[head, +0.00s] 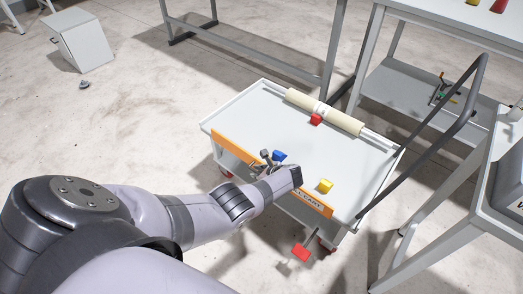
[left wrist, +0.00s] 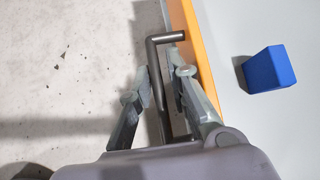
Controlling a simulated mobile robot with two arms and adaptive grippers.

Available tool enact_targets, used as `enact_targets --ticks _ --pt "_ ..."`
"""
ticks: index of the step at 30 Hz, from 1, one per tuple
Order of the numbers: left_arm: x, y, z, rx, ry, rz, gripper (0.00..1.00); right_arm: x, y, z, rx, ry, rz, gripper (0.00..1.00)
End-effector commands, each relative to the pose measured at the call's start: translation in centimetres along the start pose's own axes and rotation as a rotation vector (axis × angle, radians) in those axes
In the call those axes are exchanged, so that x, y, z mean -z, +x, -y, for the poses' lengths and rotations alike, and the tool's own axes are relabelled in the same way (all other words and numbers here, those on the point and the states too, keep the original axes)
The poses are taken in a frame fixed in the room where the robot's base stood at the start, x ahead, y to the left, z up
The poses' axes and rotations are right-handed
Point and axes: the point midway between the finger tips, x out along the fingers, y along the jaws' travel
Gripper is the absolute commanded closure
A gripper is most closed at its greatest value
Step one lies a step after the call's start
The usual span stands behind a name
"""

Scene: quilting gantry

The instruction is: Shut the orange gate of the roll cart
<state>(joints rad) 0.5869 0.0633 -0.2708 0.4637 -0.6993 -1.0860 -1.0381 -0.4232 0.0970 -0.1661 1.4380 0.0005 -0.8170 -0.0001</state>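The roll cart (head: 245,116) is a white-topped trolley. Its orange gate (head: 233,148) runs along the cart's near edge, partly hidden by my left arm; it also shows in the left wrist view (left wrist: 194,38). My left gripper (head: 269,158) is at the middle of that edge. In the left wrist view my left gripper (left wrist: 163,74) has its fingers apart, with a dark bent handle (left wrist: 153,62) between them beside the gate. I cannot tell whether the fingers touch it. My right gripper is out of view.
On the cart top are a blue block (head: 279,155), a yellow block (head: 326,186), a red block (head: 316,119) and a cream roll (head: 341,121). A dark push handle (head: 428,131) rises at right. A red-ended lever (head: 300,252) sticks out low in front. Open floor lies left.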

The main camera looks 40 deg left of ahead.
Motion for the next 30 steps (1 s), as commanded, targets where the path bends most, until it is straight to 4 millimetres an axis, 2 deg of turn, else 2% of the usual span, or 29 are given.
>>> enact_targets --ticks 5,11,24,30 --pt "0.1 -0.9 0.1 0.003 -0.001 0.000 0.83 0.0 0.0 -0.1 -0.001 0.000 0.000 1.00" --pt "0.1 -3.0 -0.1 0.002 -0.002 -0.003 0.83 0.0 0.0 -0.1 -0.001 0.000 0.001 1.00" --pt "0.0 -10.3 0.1 0.003 -0.002 -0.001 0.83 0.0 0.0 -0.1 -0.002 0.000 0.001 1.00" --pt "0.0 -11.8 0.0 0.001 -0.001 0.000 0.83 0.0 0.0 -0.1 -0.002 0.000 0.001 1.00"
